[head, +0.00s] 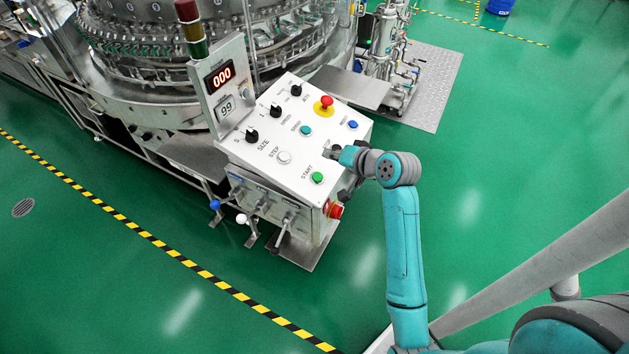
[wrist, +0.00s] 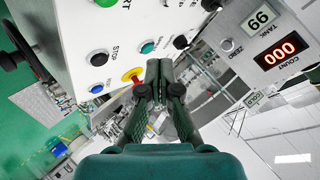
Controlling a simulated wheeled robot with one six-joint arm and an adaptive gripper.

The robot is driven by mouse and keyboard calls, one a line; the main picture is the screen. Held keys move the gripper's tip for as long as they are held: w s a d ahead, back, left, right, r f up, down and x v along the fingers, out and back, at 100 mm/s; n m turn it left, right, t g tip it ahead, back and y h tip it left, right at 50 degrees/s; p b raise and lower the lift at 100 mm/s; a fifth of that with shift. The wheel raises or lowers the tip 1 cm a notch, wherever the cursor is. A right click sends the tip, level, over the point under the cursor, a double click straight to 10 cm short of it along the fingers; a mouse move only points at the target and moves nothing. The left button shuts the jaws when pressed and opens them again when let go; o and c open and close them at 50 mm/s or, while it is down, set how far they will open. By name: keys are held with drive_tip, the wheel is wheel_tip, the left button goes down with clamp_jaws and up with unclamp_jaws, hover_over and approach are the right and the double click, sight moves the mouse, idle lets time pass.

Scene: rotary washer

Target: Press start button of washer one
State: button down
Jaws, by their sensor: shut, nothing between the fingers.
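The green start button (head: 317,177), with START printed beside it, sits near the front right corner of the white control panel (head: 258,145). It is cut off at the top edge of the wrist view (wrist: 105,2). My gripper (head: 333,153) is shut and empty, over the panel's right part, up and to the right of the start button in the head view. In the wrist view my fingertips (wrist: 166,64) are together and point at the panel, clear of the green button. Contact with the panel cannot be told.
A stop button (wrist: 99,59), a blue button (head: 353,125), a teal button (head: 306,130), a red emergency button (head: 326,101) and black knobs (head: 252,135) share the panel. A display post (head: 223,85) rises at its left. Open green floor (head: 500,130) lies right.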

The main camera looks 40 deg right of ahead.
sight(322, 179)
idle(0.4)
drive_tip(key=shift+w+a+f, duration=0.1)
drive_tip(key=shift+w+f, duration=0.3)
drive_tip(key=shift+f, duration=1)
drive_tip(key=shift+w+a+f, duration=0.15)
drive_tip(key=shift+w+f, duration=0.2)
drive_tip(key=shift+f, duration=1.05)
drive_tip(key=shift+w+a+f, duration=0.1)
drive_tip(key=shift+w+f, duration=0.3)
drive_tip(key=shift+f, duration=1)
drive_tip(key=shift+w+f, duration=0.1)
drive_tip(key=shift+f, duration=0.3)
